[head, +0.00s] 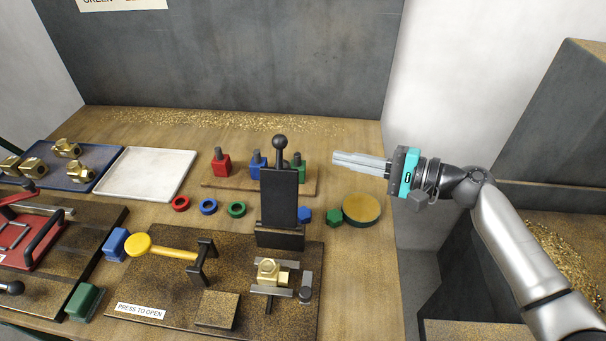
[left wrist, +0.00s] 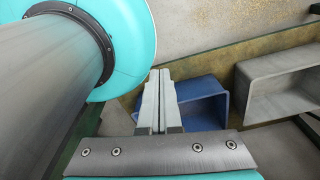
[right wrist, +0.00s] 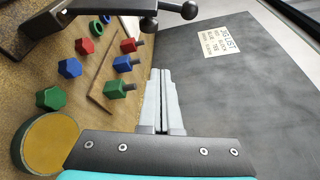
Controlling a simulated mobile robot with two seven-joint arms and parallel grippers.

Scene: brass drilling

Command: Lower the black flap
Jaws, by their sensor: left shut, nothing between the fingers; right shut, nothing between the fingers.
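The black flap (head: 279,198) stands upright at the back of the dark fixture plate in the head view, with a ball knob (head: 279,142) on its top. Part of it shows at the top of the right wrist view (right wrist: 100,8). My right gripper (head: 336,159) is shut and empty, to the right of the knob and apart from it. In the right wrist view its fingers (right wrist: 160,75) are together. My left gripper is outside the head view. In the left wrist view its fingers (left wrist: 158,78) are together and empty.
In front of the flap, a brass fitting (head: 268,271) sits in a clamp, beside a yellow-handled lever (head: 170,252). Behind it stand red, blue and green blocks (head: 221,165). A round brass-topped disc (head: 361,209) lies to the right. A white tray (head: 150,173) is empty.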

